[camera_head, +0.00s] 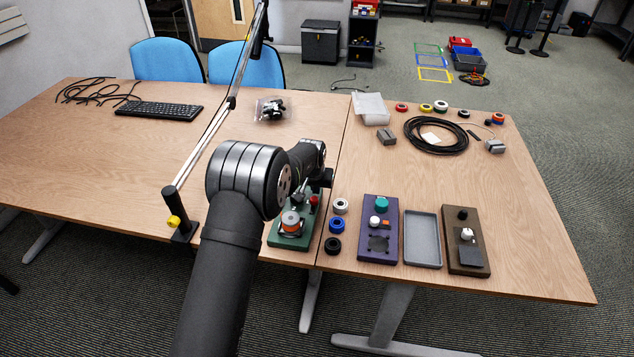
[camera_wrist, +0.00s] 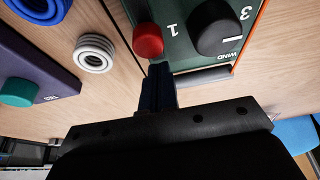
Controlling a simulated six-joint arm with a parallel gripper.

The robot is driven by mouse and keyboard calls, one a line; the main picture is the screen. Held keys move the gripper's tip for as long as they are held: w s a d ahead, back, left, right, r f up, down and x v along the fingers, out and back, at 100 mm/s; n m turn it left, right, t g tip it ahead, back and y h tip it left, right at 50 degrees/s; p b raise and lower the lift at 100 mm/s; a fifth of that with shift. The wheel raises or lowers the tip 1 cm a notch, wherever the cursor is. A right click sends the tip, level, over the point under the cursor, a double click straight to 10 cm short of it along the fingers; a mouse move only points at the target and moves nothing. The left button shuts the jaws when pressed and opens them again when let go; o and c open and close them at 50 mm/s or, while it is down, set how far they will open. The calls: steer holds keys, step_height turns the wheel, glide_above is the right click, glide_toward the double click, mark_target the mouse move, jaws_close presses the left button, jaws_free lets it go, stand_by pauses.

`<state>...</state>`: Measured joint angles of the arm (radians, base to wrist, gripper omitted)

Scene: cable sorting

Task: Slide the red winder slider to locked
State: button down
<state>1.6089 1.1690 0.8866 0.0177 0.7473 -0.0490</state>
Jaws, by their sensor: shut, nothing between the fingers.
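The winder is a green board (camera_head: 290,240) near the table's front edge, with a pale and orange spool (camera_head: 291,223) on it. A red knob (camera_head: 313,200), the only red part I see on the board, stands at its far right corner. In the wrist view the red knob (camera_wrist: 148,40) is beside a black knob (camera_wrist: 217,30) on the green panel, with marks "1", "3" and "WIND". No locked mark is readable. My gripper (camera_wrist: 160,68) is shut and empty, its tips just below the red knob in the picture. Whether they touch it is unclear. My arm partly hides the board in the head view.
White (camera_head: 340,206), blue (camera_head: 337,225) and black (camera_head: 333,246) rings lie right of the board. Further right are a purple board (camera_head: 378,250), a grey tray (camera_head: 422,240) and a brown board (camera_head: 480,215). A lamp-like pole (camera_head: 205,150) rises at left.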

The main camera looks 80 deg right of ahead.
mark_target(314, 198)
steer(key=shift+a, duration=0.6)
steer(key=shift+a, duration=1.4)
steer(key=shift+a+f, duration=0.15)
steer(key=shift+a, duration=0.15)
steer(key=shift+a+f, duration=0.1)
steer(key=shift+d, duration=0.55)
steer(key=d, duration=0.3)
steer(key=shift+d+r, duration=0.25)
steer(key=shift+d, duration=0.05)
steer(key=v, duration=1)
